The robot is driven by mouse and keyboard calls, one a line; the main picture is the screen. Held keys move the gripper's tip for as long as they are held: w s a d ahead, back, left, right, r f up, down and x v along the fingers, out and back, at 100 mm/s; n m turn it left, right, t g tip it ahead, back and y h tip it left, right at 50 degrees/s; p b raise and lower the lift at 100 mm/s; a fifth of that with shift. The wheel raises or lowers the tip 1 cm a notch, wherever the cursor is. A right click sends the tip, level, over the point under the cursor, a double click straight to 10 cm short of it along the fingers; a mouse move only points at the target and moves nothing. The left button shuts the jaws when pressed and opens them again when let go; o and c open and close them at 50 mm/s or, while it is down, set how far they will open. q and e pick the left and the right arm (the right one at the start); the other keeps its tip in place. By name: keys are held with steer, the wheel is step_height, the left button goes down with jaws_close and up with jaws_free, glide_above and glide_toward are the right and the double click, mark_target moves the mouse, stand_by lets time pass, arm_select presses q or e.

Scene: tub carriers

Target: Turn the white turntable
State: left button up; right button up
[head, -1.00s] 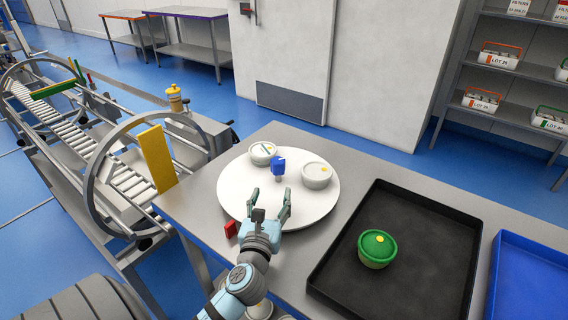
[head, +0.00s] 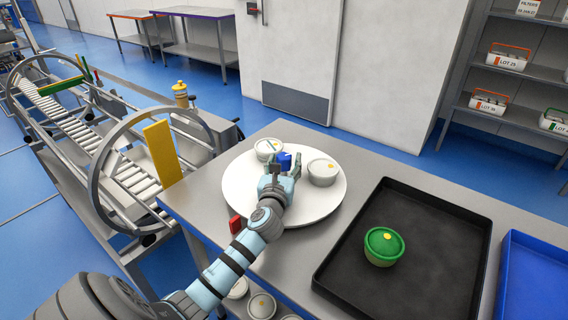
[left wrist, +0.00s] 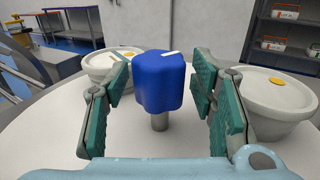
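The white turntable (head: 240,190) is a round disc on the steel table. A blue knob (left wrist: 158,80) on a short metal post stands at its middle; in the head view the knob (head: 284,160) is partly hidden by my gripper. Two white lidded tubs stand on the disc, one at the back left (head: 268,148) and one at the right (head: 322,172). My left gripper (left wrist: 162,100) is open, with its green-padded fingers on either side of the knob and visible gaps to it. My right gripper is in neither view.
A black tray (head: 440,190) with a green-lidded tub (head: 383,246) lies right of the turntable, and a blue tray (head: 540,280) beyond it. A red block (head: 235,226) sits at the turntable's front left edge. A roller conveyor (head: 75,125) stands at the left.

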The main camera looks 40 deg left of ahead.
arm_select(q)
jaws_close()
